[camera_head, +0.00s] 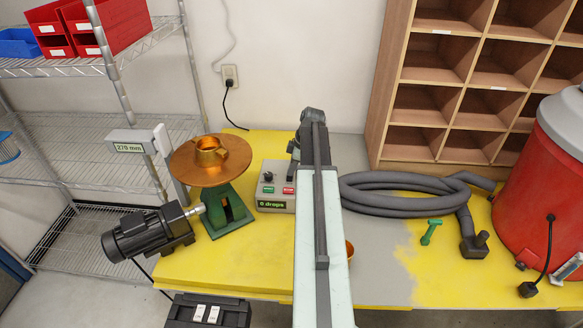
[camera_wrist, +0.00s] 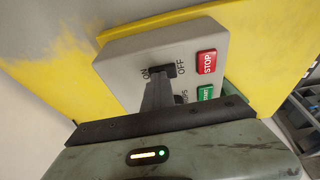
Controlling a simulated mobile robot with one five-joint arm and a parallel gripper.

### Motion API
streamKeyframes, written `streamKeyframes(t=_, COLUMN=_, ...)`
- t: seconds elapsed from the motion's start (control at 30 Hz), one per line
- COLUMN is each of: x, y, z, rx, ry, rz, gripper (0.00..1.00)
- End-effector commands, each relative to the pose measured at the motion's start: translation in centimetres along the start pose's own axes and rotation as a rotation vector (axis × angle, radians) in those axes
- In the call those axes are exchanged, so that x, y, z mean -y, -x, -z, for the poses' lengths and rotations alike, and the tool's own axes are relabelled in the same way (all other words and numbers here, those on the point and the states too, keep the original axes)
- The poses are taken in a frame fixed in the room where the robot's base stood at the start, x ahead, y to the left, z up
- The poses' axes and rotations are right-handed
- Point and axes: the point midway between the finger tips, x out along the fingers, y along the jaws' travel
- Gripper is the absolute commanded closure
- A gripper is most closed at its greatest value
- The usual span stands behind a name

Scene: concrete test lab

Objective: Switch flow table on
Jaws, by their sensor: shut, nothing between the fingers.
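The flow table (camera_head: 211,165) has a copper-coloured round plate with a ring mould on it, on a green stand with a dark motor at its left. Its grey control box (camera_head: 273,184) has a green button, a red button and a display reading "0 drops". In the wrist view the box face (camera_wrist: 130,60) shows a black switch (camera_wrist: 164,70) between ON and OFF, with the red STOP button (camera_wrist: 207,62) and green START button (camera_wrist: 204,93). My gripper (camera_wrist: 158,88) is shut and empty, its tips at the switch; whether they touch it is unclear. My arm hides part of the box's right side.
A grey hose (camera_head: 400,192), a small green tool (camera_head: 431,231) and a red vessel (camera_head: 540,165) stand right of my arm. A wooden pigeonhole shelf (camera_head: 440,95) is behind. A height display (camera_head: 132,144) stands left of the plate. The yellow table (camera_head: 200,270) is clear in front.

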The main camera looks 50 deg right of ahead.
Motion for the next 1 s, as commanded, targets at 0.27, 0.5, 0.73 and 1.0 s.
streamKeyframes(t=0.27, x=0.3, y=0.0, z=0.1, rx=-0.002, ry=0.001, rz=-0.003, gripper=1.0)
streamKeyframes(t=0.5, x=0.3, y=0.8, z=0.4, rx=-0.002, ry=0.002, rz=-0.004, gripper=1.0)
streamKeyframes(t=0.73, x=0.1, y=4.4, z=1.7, rx=-0.002, ry=0.005, rz=-0.001, gripper=1.0)
streamKeyframes(t=1.0, x=-0.9, y=10.9, z=1.8, rx=-0.002, ry=0.003, rz=-0.001, gripper=1.0)
